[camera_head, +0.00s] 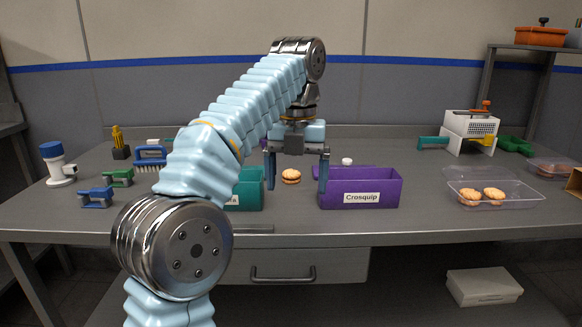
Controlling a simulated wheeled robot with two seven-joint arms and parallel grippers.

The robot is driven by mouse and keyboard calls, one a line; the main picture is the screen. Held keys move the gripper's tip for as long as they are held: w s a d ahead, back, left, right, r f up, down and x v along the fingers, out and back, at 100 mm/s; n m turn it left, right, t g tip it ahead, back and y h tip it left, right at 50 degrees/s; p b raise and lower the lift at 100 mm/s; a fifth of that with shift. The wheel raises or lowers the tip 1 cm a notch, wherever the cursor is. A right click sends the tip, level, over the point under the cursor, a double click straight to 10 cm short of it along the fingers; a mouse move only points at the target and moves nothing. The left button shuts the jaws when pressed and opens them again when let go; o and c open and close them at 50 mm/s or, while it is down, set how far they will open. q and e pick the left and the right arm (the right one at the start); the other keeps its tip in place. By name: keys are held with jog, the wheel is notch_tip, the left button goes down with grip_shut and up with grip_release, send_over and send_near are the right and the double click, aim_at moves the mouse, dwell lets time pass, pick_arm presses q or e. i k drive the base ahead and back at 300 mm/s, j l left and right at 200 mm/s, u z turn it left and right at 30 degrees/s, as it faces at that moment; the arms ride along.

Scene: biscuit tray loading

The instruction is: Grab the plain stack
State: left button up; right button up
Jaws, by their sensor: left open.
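A small stack of pale golden biscuits (291,176) stands on the grey table (430,215), between a teal box and a purple box. My left gripper (297,186) is above it, pointing down, with its two blue fingers apart on the left and right of the stack. The fingers do not touch the biscuits as far as I can see. My right gripper is not in view.
The teal box (250,197), partly hidden by my arm, and the purple box (360,192) labelled "Crosquip" stand close by. A clear tray (520,207) with biscuits lies at right. Brushes, including a blue one (150,158), stand at left. A white device (470,130) stands at back right.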

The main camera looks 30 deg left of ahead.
aim_at(290, 176)
jog(key=i+j, duration=0.85)
